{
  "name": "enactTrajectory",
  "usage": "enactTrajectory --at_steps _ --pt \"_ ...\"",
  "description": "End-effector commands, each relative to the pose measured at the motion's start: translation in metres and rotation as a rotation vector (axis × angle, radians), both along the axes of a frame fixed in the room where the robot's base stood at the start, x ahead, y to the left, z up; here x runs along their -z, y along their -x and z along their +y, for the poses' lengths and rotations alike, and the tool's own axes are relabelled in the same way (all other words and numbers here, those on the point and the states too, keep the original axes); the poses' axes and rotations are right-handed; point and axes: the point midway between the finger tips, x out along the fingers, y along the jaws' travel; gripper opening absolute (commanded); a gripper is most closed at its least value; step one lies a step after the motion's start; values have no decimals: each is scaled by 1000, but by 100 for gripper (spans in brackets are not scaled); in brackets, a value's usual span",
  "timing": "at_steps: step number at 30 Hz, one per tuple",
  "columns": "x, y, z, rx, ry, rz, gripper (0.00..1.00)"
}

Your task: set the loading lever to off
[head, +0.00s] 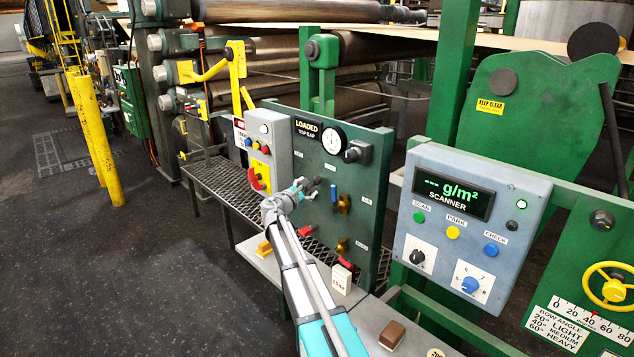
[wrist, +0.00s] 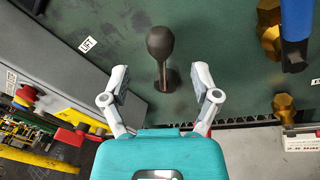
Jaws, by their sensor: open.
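A dark lever with a rounded knob (wrist: 160,43) stands out from the green panel (wrist: 225,60). In the wrist view it is between and just beyond my gripper's fingertips (wrist: 160,80), which are open with a gap on both sides of it. No off mark is legible.
A blue-handled brass valve (wrist: 297,35) sits right of the lever. Red handles (head: 346,263) are lower on the panel. A grey button box with a red switch (head: 257,180) stands close on the left. The scanner box (head: 466,225) is to the right.

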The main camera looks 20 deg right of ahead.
Motion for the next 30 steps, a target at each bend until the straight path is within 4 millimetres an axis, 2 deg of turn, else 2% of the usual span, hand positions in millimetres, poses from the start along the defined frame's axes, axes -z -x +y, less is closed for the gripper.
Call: enactTrajectory --at_steps 3,12,26,30 --pt "0 -12 -17 2 0 0 79" --pt "0 -30 -44 1 0 0 79" --pt "0 -33 -49 -1 0 0 79" --pt "0 -33 -49 -1 0 0 57"
